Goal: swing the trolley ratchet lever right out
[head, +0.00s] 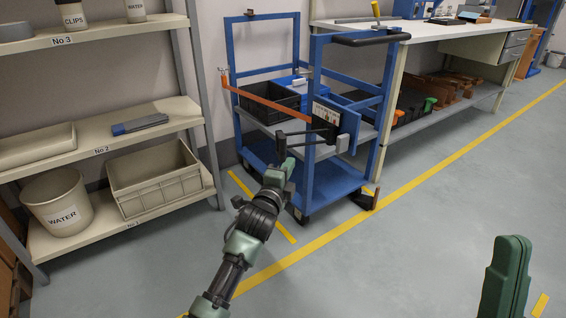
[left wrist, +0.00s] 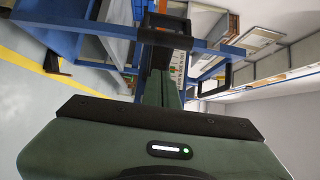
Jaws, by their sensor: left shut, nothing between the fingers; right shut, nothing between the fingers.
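The blue trolley (head: 321,185) stands at the middle of the head view. Its black ratchet lever (head: 303,133) sticks out leftward from a labelled plate (head: 326,114) on the near post. An orange strap (head: 262,98) runs from there to the far left post. My left gripper (head: 284,163) is shut and empty, just below the lever's outer end. I cannot tell whether it touches the lever. In the left wrist view its fingers (left wrist: 163,88) point toward the trolley frame, with a black looped bar (left wrist: 215,92) to their right. My right gripper's fingers are not seen.
A green part of my right arm (head: 507,280) shows at lower right. Shelves (head: 95,132) with bins stand on the left. A workbench (head: 450,30) stands behind the trolley to the right. The grey floor (head: 400,240) in front is clear.

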